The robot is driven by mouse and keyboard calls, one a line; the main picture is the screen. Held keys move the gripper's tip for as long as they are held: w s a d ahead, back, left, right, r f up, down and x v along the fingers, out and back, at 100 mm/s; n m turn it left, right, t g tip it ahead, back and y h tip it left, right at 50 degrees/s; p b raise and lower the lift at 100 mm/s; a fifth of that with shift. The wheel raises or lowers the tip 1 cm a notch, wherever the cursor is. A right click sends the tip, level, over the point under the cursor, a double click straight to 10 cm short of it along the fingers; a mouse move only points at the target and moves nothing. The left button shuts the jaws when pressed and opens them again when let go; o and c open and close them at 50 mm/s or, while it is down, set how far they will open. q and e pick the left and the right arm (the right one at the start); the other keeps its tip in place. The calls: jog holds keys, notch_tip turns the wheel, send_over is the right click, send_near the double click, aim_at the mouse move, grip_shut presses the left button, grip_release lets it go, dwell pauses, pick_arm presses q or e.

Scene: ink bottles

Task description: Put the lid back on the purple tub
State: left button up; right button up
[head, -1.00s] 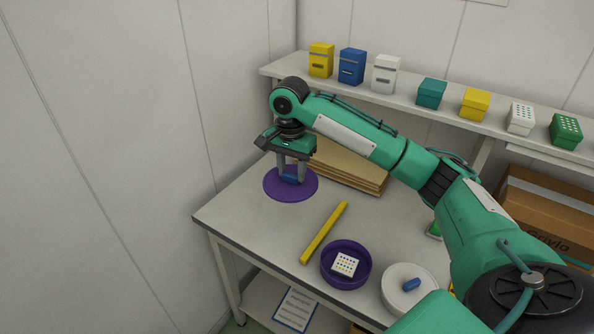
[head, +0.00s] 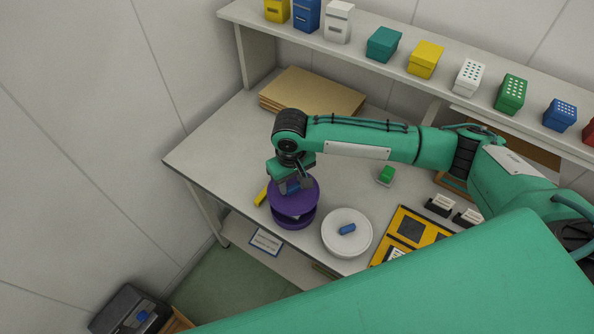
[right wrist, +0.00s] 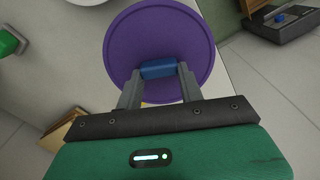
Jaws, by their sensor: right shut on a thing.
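The purple lid (head: 305,197) is a flat disc with a blue handle. My right gripper (head: 293,187) is shut on that handle and holds the lid over the purple tub (head: 293,222). A dark gap shows between lid and tub at the front, so the lid looks raised above the rim; whether any edge touches is unclear. The inside of the tub is mostly hidden. In the right wrist view the fingers (right wrist: 158,75) grip the blue handle (right wrist: 158,69), and the lid (right wrist: 150,30) hides the tub. My left gripper is not in view.
A white round lid (head: 338,245) with a blue handle is right of the tub. A yellow bar (head: 261,196) lies partly hidden at its left. Brown boards (head: 312,92) lie at the back; the table's left is clear.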

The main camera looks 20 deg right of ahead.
aim_at(292, 194)
jog(key=shift+f+b, duration=0.65)
notch_tip(292, 194, down, 3)
jog(key=b, duration=0.3)
jog(key=shift+b, duration=0.35)
jog(key=shift+f, duration=0.85)
jog(key=shift+r+p, duration=0.1)
jog(key=shift+p, duration=1.15)
jog(key=shift+f+p, duration=0.25)
jog(key=shift+p, duration=1)
dwell(0.9)
